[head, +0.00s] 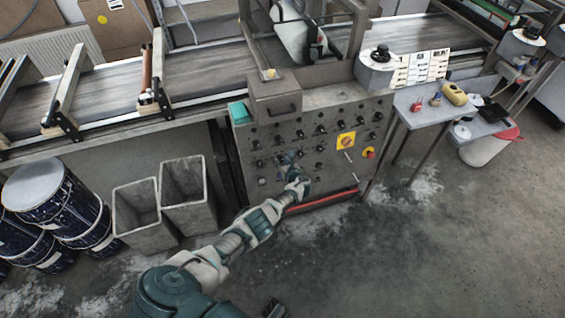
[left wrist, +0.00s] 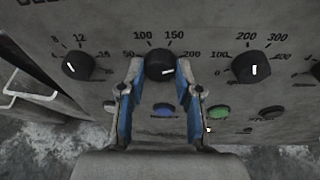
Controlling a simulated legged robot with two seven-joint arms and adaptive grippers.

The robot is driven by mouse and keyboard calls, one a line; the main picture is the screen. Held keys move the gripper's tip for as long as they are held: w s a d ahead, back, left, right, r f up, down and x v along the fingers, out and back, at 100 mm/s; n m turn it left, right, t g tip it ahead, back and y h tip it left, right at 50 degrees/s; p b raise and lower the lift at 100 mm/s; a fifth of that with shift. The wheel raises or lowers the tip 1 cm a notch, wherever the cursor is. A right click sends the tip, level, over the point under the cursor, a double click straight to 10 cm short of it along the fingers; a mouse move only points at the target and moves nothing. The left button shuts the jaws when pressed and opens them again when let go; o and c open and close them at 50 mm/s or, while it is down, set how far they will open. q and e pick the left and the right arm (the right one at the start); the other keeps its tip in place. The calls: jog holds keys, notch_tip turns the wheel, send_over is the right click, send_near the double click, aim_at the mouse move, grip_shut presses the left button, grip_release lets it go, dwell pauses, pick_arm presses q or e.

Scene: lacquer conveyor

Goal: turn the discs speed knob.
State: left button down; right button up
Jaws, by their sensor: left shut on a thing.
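A grey control panel (head: 325,112) with rows of black knobs stands in the middle of the head view. My left gripper (head: 295,160) reaches its lower part from below; the arm hides some of the panel there. In the left wrist view my left gripper (left wrist: 160,90) has its two blue-lined fingers on either side of a black knob (left wrist: 160,66), shut on it. The dial around this knob shows 50, 100, 150 and 200, and its white mark points right. I cannot read a discs speed label. My right gripper is not clearly in view.
In the left wrist view, another black knob (left wrist: 78,64) is at left and one (left wrist: 253,66) at right. Blue (left wrist: 164,110) and green (left wrist: 218,112) buttons lie below. Grey bins (head: 188,195) and drums (head: 55,205) stand left; a small table (head: 425,118) stands right.

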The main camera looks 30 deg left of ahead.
pick_arm(q)
jog(key=shift+m, duration=0.4)
pick_arm(e)
jog(key=shift+w+r, duration=0.2)
jog(key=shift+r, duration=0.4)
pick_arm(q)
jog(key=shift+w, duration=0.1)
pick_arm(e)
jog(key=shift+d, duration=0.1)
pick_arm(q)
jog(key=c, duration=0.9)
grip_release()
jog(key=shift+o, duration=0.6)
jog(key=shift+w+f, duration=0.1)
pick_arm(e)
jog(key=shift+f, duration=0.1)
jog(key=shift+s, duration=0.1)
pick_arm(q)
jog(key=shift+s+d, duration=0.3)
jog(key=shift+d, duration=0.2)
jog(key=v, duration=1)
jog(key=shift+d+r, duration=0.25)
jog(key=shift+r, duration=0.05)
jog(key=shift+s+f, duration=0.1)
jog(key=shift+s, duration=0.1)
